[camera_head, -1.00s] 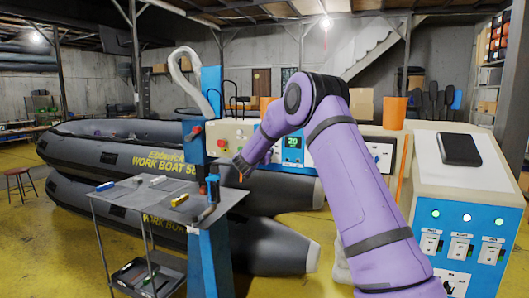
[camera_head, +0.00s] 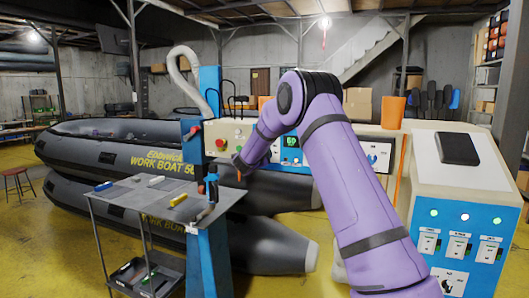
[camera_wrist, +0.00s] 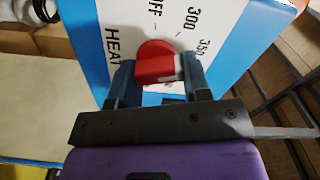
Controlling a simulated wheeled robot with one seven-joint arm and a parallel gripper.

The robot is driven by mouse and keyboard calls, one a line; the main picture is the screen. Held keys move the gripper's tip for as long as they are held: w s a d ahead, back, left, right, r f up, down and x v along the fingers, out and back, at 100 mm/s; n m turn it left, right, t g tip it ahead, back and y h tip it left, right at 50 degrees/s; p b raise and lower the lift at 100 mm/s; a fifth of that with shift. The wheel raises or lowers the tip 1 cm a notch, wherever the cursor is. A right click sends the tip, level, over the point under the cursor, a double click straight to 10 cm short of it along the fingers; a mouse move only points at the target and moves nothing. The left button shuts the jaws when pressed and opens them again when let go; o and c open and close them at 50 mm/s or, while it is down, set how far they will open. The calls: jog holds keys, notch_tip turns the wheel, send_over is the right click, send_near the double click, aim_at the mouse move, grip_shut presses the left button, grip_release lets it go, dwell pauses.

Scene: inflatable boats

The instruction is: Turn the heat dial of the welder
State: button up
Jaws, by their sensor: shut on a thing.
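The heat dial (camera_wrist: 155,58) is a red knob on a white, blue-edged panel (camera_wrist: 115,18) in the wrist view. The panel reads HEAT, OFF, 300 and 350. My gripper (camera_wrist: 158,75) has one finger on each side of the knob and is shut on it. A pale mark shows at the knob's right end; its exact setting is hard to tell. The dial cannot be made out there.
A grey work table (camera_head: 130,200) with small tools stands left of my gripper, close to a blue upright (camera_head: 210,85). Dark inflatable boat tubes (camera_head: 110,150) lie behind and below. A cream and blue cabinet (camera_head: 455,190) with switches stands at the right.

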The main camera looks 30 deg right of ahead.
jog(key=m, duration=0.6)
jog(key=shift+s+f, duration=0.1)
jog(key=shift+f, duration=0.1)
jog(key=m, duration=0.6)
jog(key=shift+f+m, duration=0.25)
jog(key=shift+m, duration=0.15)
jog(key=m, duration=0.5)
jog(key=shift+f, duration=0.15)
jog(key=m, duration=0.6)
jog(key=shift+w+a+f, duration=0.1)
jog(key=shift+w+a, duration=0.05)
jog(key=shift+w, duration=0.1)
jog(key=o, duration=0.9)
jog(key=v, duration=1)
jog(key=shift+s+a, duration=0.25)
jog(key=shift+a, duration=0.1)
